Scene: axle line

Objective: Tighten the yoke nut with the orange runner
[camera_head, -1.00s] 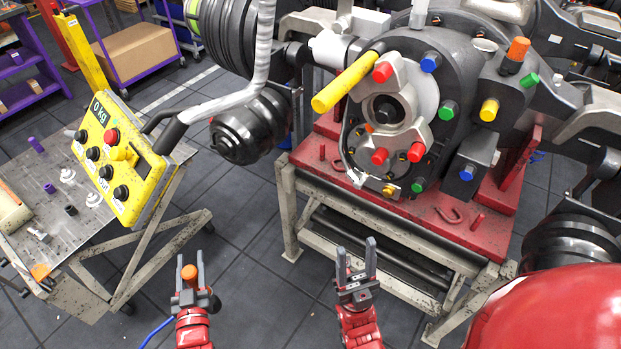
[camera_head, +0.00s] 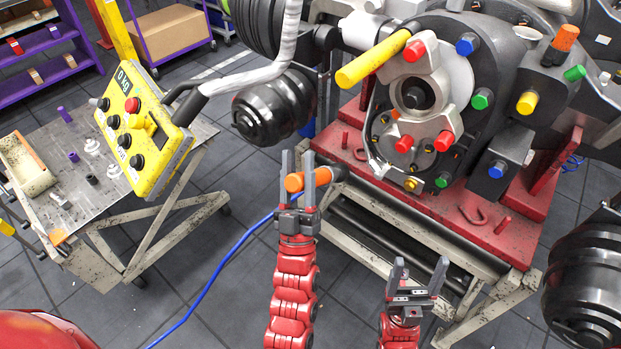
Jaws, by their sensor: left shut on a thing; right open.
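The orange runner (camera_head: 293,182) is held between the fingers of my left gripper (camera_head: 297,160), which is shut on it. The gripper is in front of the axle stand, below and left of the grey yoke (camera_head: 424,62). The yoke carries red caps, and a dark round centre (camera_head: 414,97) shows in it; I cannot make out the yoke nut clearly. My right gripper (camera_head: 418,268) is open and empty, lower right, in front of the stand. The runner is apart from the yoke.
A yellow bar (camera_head: 372,60) juts out left of the yoke. A yellow control box (camera_head: 140,130) hangs over a metal cart (camera_head: 75,195) at left. A blue hose (camera_head: 220,265) runs up towards the runner. The red stand top (camera_head: 480,222) lies below the axle.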

